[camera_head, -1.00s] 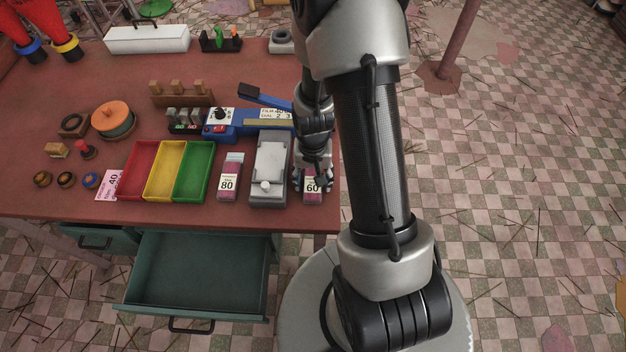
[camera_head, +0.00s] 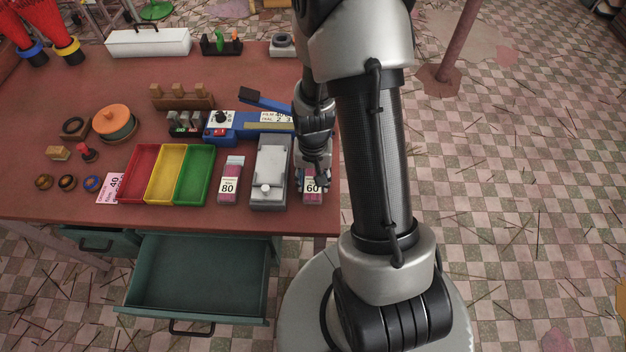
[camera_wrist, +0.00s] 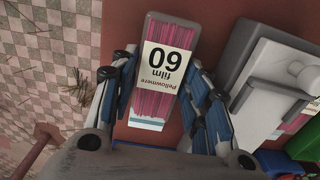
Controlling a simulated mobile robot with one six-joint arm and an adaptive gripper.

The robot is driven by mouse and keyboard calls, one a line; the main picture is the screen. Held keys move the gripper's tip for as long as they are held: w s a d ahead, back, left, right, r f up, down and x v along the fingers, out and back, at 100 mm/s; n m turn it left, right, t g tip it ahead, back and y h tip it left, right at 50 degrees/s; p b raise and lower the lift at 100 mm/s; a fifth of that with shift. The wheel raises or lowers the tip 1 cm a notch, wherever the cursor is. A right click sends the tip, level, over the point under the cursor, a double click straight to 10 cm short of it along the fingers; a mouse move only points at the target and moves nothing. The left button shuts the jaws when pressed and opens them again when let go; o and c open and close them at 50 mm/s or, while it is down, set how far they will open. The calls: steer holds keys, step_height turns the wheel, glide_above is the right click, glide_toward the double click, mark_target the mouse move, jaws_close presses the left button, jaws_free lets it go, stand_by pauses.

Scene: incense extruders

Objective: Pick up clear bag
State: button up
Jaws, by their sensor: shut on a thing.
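In the head view the bag (camera_head: 312,188) is near the right edge of the red table, partly hidden by my gripper. My gripper (camera_wrist: 165,78) has one finger on each side of the bag and is shut on it. In the head view my gripper (camera_head: 314,178) is low over the table. I cannot tell whether the bag still touches the tabletop.
A grey device (camera_head: 270,172) stands just left of the bag. A second bag marked 80 (camera_head: 229,180) and red, yellow and green trays (camera_head: 120,188) lie farther left. A blue sealer (camera_head: 250,125) is behind. An open drawer (camera_head: 195,275) juts out in front.

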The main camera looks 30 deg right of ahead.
mark_target(313, 181)
step_height(313, 181, up, 18)
steer(key=p, duration=0.5)
steer(key=shift+r, duration=0.25)
